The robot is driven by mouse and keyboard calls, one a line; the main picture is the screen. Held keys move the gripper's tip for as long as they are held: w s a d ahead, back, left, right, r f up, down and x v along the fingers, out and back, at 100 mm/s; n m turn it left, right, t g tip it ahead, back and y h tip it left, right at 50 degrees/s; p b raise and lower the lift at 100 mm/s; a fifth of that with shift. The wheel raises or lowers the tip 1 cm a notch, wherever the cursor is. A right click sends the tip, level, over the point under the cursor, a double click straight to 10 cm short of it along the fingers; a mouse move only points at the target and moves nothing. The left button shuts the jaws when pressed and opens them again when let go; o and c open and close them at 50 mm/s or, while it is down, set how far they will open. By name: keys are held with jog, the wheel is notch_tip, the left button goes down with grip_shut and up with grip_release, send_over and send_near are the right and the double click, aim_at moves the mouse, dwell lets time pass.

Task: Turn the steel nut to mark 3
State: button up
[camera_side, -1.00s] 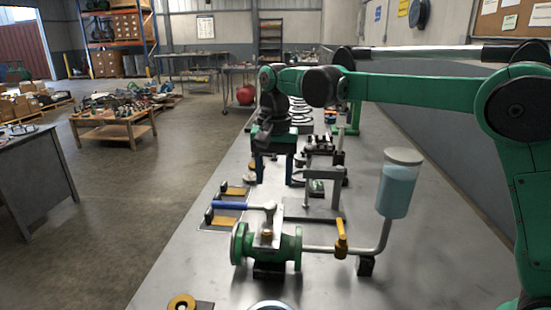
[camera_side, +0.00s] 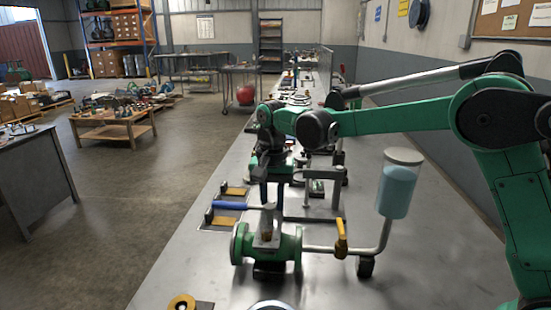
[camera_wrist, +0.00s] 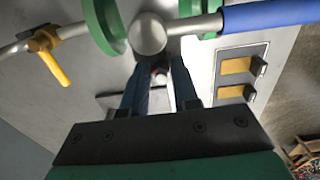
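A green flanged valve (camera_side: 285,246) lies on the bench in the side view, with a steel upper part (camera_side: 267,242) and a blue lever (camera_side: 230,205) pointing left. I cannot single out the steel nut or read any mark. My gripper (camera_side: 271,205) hangs just behind the valve's top, its fingers partly hidden by the steel stem.
A yellow-handled pipe (camera_side: 341,240) runs right to a clear cup of blue liquid (camera_side: 395,190). A grey bracket (camera_side: 318,205) stands behind the valve. A plate with yellow blocks (camera_side: 229,207) lies to the left. A brass ring (camera_side: 181,303) lies in front; the bench's front right is bare.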

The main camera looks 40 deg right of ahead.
grip_shut()
jog(key=shift+n, duration=0.3)
jog(key=n, duration=0.5)
jog(key=shift+d, duration=0.1)
jog(key=n, duration=0.5)
jog(key=shift+d, duration=0.1)
jog(key=shift+n, duration=0.4)
jog(key=o, duration=0.6)
grip_release()
jog(key=shift+c, duration=0.2)
